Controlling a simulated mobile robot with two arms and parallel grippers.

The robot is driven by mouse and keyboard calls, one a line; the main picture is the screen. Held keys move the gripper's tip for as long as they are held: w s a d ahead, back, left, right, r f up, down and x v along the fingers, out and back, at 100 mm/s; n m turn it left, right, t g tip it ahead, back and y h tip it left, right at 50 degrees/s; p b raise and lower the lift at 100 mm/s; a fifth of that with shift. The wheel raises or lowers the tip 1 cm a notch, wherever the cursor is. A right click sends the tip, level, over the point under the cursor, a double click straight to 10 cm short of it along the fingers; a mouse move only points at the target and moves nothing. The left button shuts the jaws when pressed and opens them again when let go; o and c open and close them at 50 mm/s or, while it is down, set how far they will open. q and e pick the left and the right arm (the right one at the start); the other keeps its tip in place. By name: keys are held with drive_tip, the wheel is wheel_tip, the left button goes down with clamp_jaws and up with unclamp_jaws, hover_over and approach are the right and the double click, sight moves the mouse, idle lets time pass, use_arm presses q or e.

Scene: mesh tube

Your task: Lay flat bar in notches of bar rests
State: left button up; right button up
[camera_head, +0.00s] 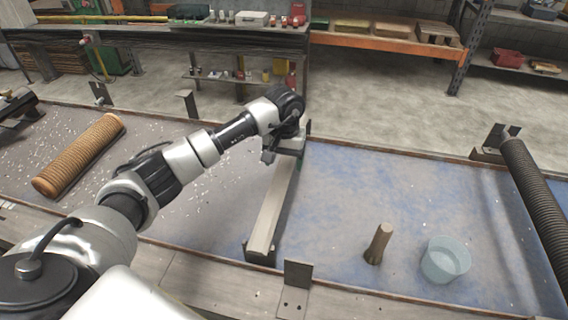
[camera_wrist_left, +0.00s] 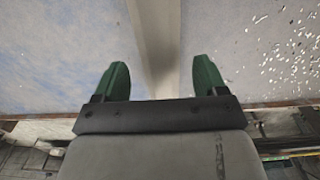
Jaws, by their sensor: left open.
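The flat bar (camera_head: 270,210) is a long, pale grey-beige strip running from near to far across the middle of the table. Its near end sits at a dark bar rest (camera_head: 260,258); whether it lies fully in the notch is too small to tell. The far rest is largely hidden by my left arm. My left gripper (camera_head: 270,156) is over the far part of the bar. In the left wrist view, its green fingers (camera_wrist_left: 160,78) are open, one on each side of the bar (camera_wrist_left: 155,35), with gaps on both sides. My right gripper is out of view.
A brown ribbed tube (camera_head: 80,155) lies at left and a dark ribbed tube (camera_head: 537,200) at right. A wooden peg (camera_head: 379,243) and a pale blue tub (camera_head: 444,262) stand right of the bar. An upright metal bracket (camera_head: 297,273) is at the near edge.

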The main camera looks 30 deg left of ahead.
sight(284, 167)
use_arm(q)
wheel_tip(284, 167, up, 11)
drive_tip(key=b, duration=0.3)
drive_tip(key=shift+f, duration=0.15)
